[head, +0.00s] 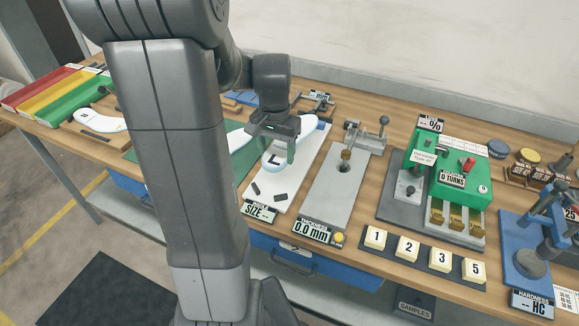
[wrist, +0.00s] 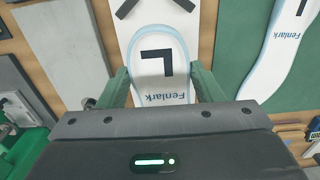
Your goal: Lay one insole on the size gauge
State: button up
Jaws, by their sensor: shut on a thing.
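My gripper (head: 279,147) is shut on a white insole (head: 273,160) with a pale blue rim, a black L and the word Fenlark. In the wrist view the same insole (wrist: 162,55) lies between the two green fingers, one along each side. The size gauge (head: 298,177) is a white board with black stops and a SIZE display at its front end. The held insole is over this board, roughly lengthwise along it. I cannot tell whether it touches the board. A second Fenlark insole (wrist: 287,45) lies on the green mat (wrist: 243,45) beside the gauge.
Another insole (head: 97,121) lies at the left by the red, yellow and green trays (head: 50,93). A grey thickness gauge (head: 335,190) stands close to the right of the size gauge. Beyond it are a green tester (head: 445,165) and numbered blocks (head: 408,249).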

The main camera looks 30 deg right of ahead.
aim_at(277, 178)
jog(key=shift+f, duration=3.55)
jog(key=shift+f, duration=0.2)
jog(key=o, duration=1)
jog(key=shift+c, duration=0.2)
jog(key=shift+r, duration=0.1)
notch_tip(277, 178, up, 12)
jog(key=shift+r, duration=0.15)
